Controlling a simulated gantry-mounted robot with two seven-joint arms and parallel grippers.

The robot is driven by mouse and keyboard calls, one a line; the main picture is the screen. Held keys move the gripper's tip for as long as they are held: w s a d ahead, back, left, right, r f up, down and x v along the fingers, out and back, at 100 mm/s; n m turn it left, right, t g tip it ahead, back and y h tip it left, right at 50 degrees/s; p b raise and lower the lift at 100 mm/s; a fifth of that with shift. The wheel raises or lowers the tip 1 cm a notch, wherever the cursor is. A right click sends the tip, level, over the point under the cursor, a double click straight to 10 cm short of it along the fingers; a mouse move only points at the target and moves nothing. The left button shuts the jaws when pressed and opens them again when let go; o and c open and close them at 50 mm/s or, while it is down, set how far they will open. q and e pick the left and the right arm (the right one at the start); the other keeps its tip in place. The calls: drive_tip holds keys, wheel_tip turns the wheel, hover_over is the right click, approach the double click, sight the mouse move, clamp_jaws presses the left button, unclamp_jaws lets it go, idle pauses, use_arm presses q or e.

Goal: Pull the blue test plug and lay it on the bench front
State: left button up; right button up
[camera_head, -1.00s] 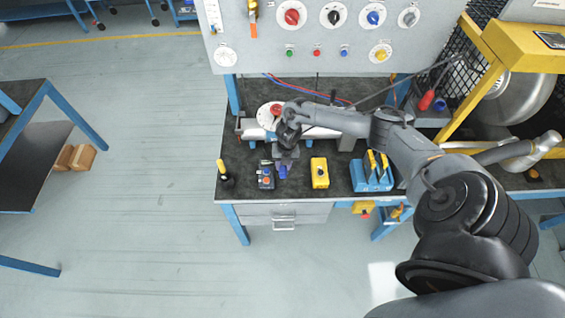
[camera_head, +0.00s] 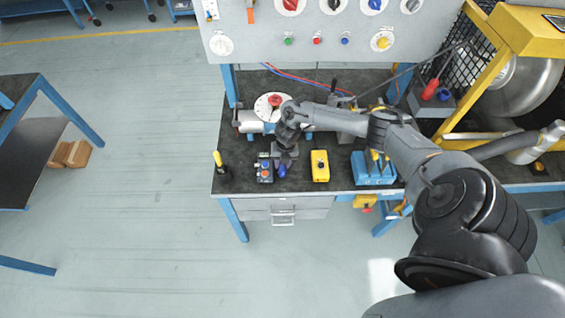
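The blue test plug (camera_head: 283,171) is at the front part of the dark bench top (camera_head: 235,182), between a small grey control box and a yellow box. My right gripper (camera_head: 284,162) reaches down over the bench and is at the rear end of the plug. It appears shut on the plug, which moves along with it. The fingers are small and dark, and whether the plug touches the bench top cannot be told. My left gripper is not in view.
The control box (camera_head: 264,169) and yellow box (camera_head: 320,165) flank the plug closely. A yellow-handled tool (camera_head: 220,168) stands at the left corner. A blue holder (camera_head: 372,170) is farther right. A round white dial with a red knob (camera_head: 271,103) lies behind.

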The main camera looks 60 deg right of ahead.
drive_tip(key=o, duration=0.5)
